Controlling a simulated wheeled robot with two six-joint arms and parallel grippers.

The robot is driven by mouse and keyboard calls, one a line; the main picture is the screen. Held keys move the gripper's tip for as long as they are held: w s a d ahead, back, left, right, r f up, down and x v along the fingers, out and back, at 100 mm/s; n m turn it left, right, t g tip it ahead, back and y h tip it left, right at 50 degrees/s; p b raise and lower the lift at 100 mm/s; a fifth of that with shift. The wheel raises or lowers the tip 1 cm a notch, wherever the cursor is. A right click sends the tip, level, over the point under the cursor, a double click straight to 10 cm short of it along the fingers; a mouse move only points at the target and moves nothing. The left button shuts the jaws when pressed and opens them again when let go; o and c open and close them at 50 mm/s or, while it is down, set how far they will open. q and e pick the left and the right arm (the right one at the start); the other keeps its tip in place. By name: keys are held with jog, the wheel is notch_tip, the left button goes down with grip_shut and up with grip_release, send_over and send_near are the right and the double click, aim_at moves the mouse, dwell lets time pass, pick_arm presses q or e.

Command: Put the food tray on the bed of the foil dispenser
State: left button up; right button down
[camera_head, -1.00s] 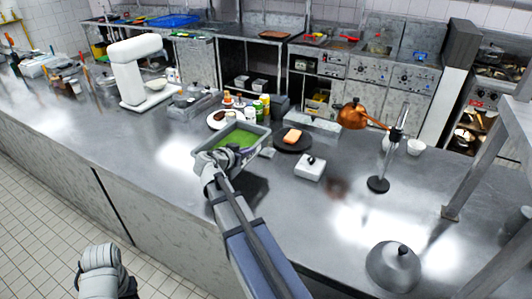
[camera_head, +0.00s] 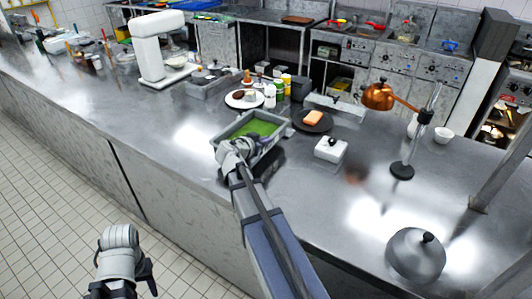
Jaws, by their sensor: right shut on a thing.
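The food tray (camera_head: 284,132) is a grey rectangular pan with green food in it, left of the middle in the head view. My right gripper (camera_head: 232,152) is shut on its near left edge. A shadow lies beside the tray, and it seems to be just above the counter; I cannot tell the gap exactly. My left gripper (camera_head: 122,278) hangs low at the bottom left, over the floor, away from the tray; its fingers are not clear. I cannot tell for sure which device is the foil dispenser; a low flat metal unit (camera_head: 335,107) stands behind the dark plate.
A dark plate (camera_head: 325,127) with orange food and a white box (camera_head: 331,150) stand right of the tray. A white plate (camera_head: 236,101) and several bottles are behind it. A copper lamp (camera_head: 378,97) and grey dome (camera_head: 416,254) stand right. The left front counter is clear.

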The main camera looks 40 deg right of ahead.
aim_at(266, 153)
jog(key=shift+f+b, duration=1.8)
jog(key=shift+f, duration=0.2)
jog(key=c, duration=1)
grip_release()
jog(key=shift+r, duration=0.1)
jog(key=shift+c, duration=0.2)
